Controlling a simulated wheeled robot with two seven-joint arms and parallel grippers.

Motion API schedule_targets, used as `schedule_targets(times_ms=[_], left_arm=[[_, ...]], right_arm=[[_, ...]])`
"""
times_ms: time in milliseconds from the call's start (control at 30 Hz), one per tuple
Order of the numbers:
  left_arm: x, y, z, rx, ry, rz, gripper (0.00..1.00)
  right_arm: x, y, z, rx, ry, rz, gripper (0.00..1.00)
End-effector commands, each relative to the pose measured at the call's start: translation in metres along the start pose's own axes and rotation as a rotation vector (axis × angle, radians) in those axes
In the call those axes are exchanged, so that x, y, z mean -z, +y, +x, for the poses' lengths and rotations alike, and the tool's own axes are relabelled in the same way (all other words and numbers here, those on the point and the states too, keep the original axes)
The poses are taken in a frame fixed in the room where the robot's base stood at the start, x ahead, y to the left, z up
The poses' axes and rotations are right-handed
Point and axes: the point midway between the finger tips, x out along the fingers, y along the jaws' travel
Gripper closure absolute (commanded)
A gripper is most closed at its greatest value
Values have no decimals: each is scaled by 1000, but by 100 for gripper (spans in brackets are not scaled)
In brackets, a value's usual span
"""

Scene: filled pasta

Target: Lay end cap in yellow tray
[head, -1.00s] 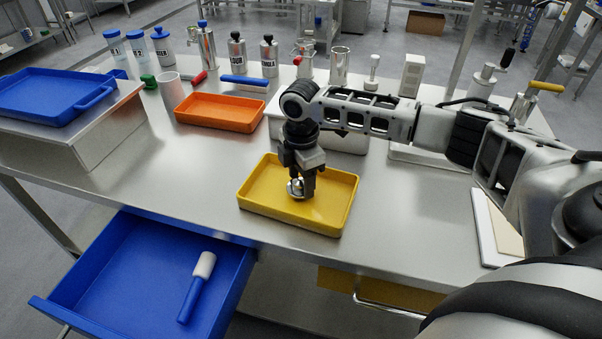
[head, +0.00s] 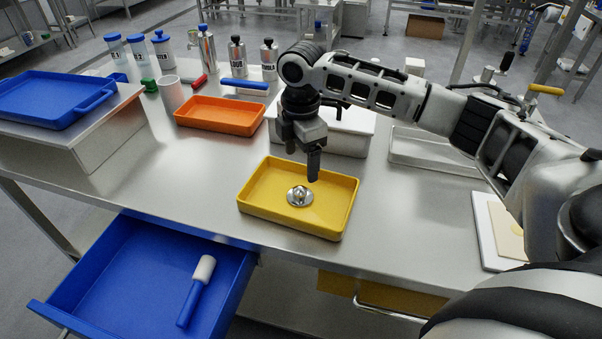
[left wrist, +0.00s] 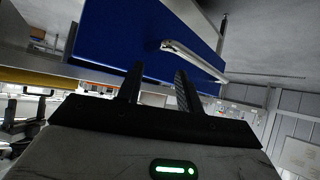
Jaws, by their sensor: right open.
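The end cap (head: 300,196), a small shiny metal disc with a raised knob, lies on the floor of the yellow tray (head: 248,204) near its middle. My right gripper (head: 313,172) is open and apart from the cap, above the back part of the tray. Its fingers point down and hold nothing. My left gripper is outside the head view. In the left wrist view its two dark fingers (left wrist: 157,78) stand apart with nothing between them. The blue drawer front with its metal handle (left wrist: 194,60) shows beyond them.
An orange tray (head: 218,106) sits behind the yellow one. A blue tray (head: 60,113) is on a raised stand at left. The open blue drawer (head: 115,262) holds a blue tool with a white end (head: 196,292). Bottles line the back.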

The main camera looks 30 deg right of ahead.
Motion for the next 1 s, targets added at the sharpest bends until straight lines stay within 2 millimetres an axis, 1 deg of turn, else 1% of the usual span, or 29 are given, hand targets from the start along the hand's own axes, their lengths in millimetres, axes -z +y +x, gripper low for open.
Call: schedule_targets(times_ms=[33, 100, 200, 333, 467, 1000], left_arm=[[1, 0, 0, 0, 1, -2, 64], [1, 1, 0, 1, 2, -4, 64], [2, 1, 0, 1, 3, -6, 64], [2, 1, 0, 1, 3, -6, 64], [2, 1, 0, 1, 2, -5, 64], [0, 0, 0, 1, -1, 4, 64]], right_arm=[[0, 1, -12, -4, 0, -1, 23], [0, 1, -26, -3, 1, -1, 23], [0, 0, -42, -2, 1, -1, 23], [0, 0, -54, -1, 0, 0, 23], [0, 0, -58, 1, 0, 0, 23], [0, 0, -58, 1, 0, 0, 23]])
